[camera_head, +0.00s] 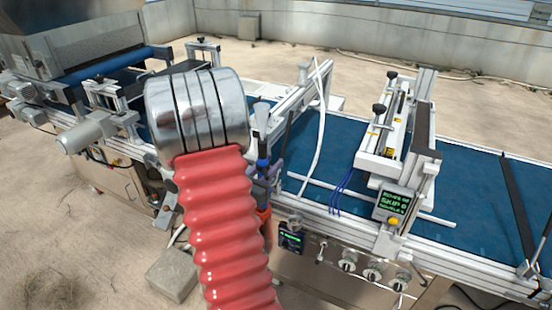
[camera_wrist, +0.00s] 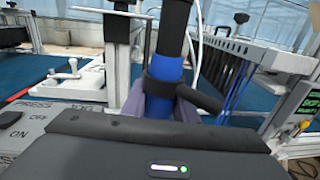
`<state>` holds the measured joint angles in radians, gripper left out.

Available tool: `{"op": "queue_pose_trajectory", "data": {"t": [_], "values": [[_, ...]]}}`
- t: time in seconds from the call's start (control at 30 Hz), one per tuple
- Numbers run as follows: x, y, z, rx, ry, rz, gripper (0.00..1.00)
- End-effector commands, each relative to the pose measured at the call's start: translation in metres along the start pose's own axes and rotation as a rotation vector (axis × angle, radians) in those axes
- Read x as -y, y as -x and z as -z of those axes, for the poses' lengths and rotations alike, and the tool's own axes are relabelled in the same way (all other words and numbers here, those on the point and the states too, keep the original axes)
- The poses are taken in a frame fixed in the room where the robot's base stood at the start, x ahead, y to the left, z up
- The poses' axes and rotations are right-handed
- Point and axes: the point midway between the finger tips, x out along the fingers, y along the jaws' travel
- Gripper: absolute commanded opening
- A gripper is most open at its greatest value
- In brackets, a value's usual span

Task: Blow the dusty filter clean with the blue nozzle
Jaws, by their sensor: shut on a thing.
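The blue nozzle (camera_wrist: 168,70) stands roughly upright in the wrist view, a blue body with a black upper part. My gripper (camera_wrist: 163,104) is shut on it, with purple-grey fingers on both sides of its lower part. In the head view a small blue piece of the nozzle (camera_head: 262,164) shows just right of my red arm sleeve, in front of the seeder line. My arm hides much of the gripper there. I cannot pick out the dusty filter in either view.
The seeder's blue belt (camera_head: 346,150) runs behind my gripper. A white-framed seeding unit (camera_head: 388,160) with a green-lit display (camera_head: 392,204) stands over it at right. Control knobs (camera_head: 347,260) line the front. A grey block (camera_head: 172,272) lies on the sandy floor.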

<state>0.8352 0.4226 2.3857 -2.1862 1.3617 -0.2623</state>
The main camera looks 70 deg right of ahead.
Motion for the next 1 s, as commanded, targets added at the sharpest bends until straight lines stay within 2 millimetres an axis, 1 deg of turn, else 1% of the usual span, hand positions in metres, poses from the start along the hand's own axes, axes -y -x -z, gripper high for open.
{"op": "queue_pose_trajectory", "data": {"t": [0.03, 0.1, 0.37, 0.57, 0.7, 0.77, 0.8, 0.87, 1.0], "values": [[-0.014, 0.009, 0.004, -0.001, 0.000, -0.023, 0.00], [-0.029, 0.019, 0.010, -0.004, -0.001, -0.050, 0.00], [-0.082, 0.062, 0.028, -0.009, -0.003, -0.146, 0.00], [-0.120, 0.103, 0.044, -0.014, -0.002, -0.226, 0.00], [-0.149, 0.139, 0.056, -0.015, -0.002, -0.293, 0.00], [-0.160, 0.156, 0.062, -0.016, -0.002, -0.321, 0.00], [-0.167, 0.167, 0.066, -0.017, 0.000, -0.341, 0.00], [-0.177, 0.184, 0.071, -0.017, 0.001, -0.370, 0.00], [-0.198, 0.226, 0.083, -0.016, 0.001, -0.437, 0.00]]}}
